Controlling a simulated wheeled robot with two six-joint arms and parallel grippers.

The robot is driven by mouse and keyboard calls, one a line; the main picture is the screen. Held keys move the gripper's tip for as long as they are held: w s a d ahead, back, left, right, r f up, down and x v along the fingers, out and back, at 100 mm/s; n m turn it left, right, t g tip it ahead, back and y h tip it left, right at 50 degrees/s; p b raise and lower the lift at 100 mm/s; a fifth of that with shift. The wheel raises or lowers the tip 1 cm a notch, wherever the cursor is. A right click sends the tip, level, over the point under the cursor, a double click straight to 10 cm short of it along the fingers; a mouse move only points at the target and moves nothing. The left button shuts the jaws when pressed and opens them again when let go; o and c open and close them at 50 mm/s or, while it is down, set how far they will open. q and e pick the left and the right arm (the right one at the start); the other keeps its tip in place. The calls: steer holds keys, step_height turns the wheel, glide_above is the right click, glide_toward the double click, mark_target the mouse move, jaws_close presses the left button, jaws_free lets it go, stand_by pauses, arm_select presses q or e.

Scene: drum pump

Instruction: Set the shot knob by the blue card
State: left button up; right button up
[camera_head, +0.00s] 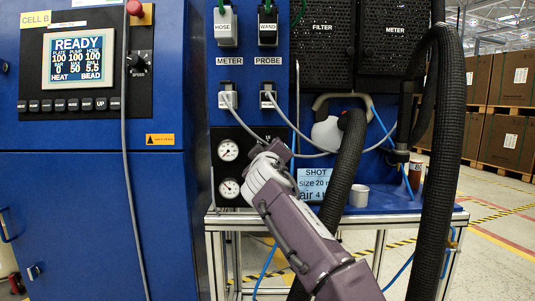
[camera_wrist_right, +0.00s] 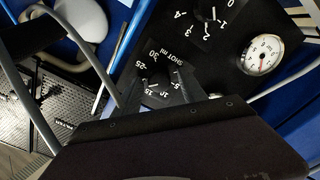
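The blue card (camera_head: 314,184) reads SHOT, Size 20 and air 4, its right edge cut off by a black hose. The shot knob (camera_wrist_right: 156,80) sits in a dial marked 5 to 30 in the right wrist view; its exact setting is too dark to read. In the head view my right gripper hides this dial. My right gripper (camera_wrist_right: 158,92) is in front of the dial, with its fingers apart on either side of the knob and dial numbers showing between them. I cannot tell whether a finger touches the knob. My left gripper is out of view.
A second knob (camera_wrist_right: 209,14) and a gauge (camera_wrist_right: 264,54) are near the shot dial. Two gauges (camera_head: 228,150) show left of my wrist. Thick black hoses (camera_head: 343,170) hang on the right. A grey cup (camera_head: 359,195) stands on the ledge. The display (camera_head: 78,57) reads READY.

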steer(key=s+b, duration=0.3)
steer(key=s, duration=0.6)
